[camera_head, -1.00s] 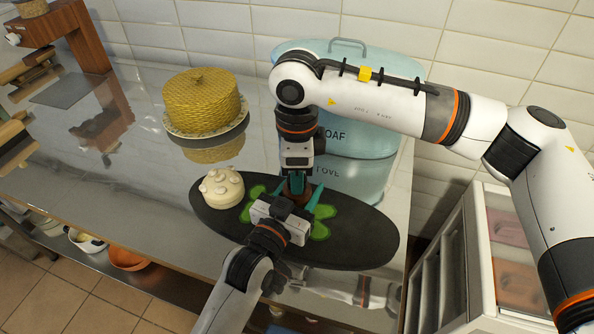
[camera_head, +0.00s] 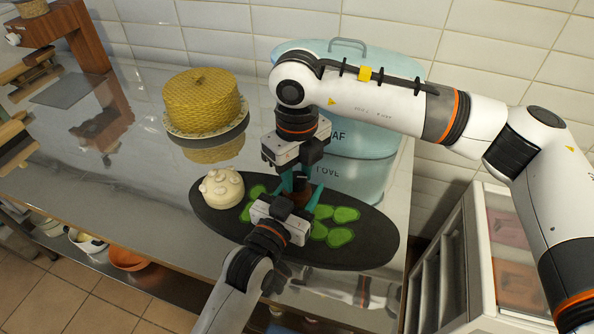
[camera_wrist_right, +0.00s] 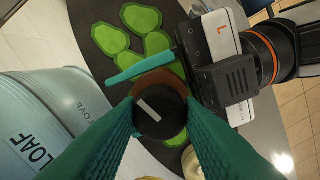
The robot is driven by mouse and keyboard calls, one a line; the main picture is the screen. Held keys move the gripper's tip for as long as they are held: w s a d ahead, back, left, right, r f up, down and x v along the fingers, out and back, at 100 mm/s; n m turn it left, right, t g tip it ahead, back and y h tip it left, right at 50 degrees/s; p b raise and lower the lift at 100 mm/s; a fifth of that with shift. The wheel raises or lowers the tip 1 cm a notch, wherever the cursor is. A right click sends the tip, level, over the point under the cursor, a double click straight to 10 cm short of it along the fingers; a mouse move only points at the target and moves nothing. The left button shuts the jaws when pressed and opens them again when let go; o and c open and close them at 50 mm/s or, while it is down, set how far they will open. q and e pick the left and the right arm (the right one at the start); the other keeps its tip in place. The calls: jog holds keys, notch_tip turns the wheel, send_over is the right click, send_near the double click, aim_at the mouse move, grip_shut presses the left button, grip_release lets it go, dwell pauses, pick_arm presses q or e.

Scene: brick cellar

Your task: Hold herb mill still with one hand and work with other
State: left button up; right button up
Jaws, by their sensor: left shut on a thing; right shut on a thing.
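The herb mill (camera_head: 299,193) stands upright on a dark oval board, a brown body mostly hidden by my grippers. In the right wrist view its dark round top (camera_wrist_right: 158,112) with a pale stripe shows, with the brown body (camera_wrist_right: 160,77) below it. My left gripper (camera_head: 302,198) comes in low from the front and is shut around the body; one of its teal fingers shows in the right wrist view. My right gripper (camera_head: 296,176) points down from above and is shut on the dark top.
Several flat green leaf shapes (camera_head: 340,237) lie on the dark board (camera_head: 372,246) around the mill. A cream lumpy round thing (camera_head: 221,188) sits at its left end. A blue LOAF bin (camera_head: 365,140) stands close behind; a yellow woven dome (camera_head: 203,98) is back left.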

aim_at(297, 177)
jog(key=shift+m, duration=0.5)
jog(key=o, duration=1)
jog(key=shift+r, duration=0.15)
notch_tip(297, 177, up, 12)
jog(key=shift+f, duration=0.1)
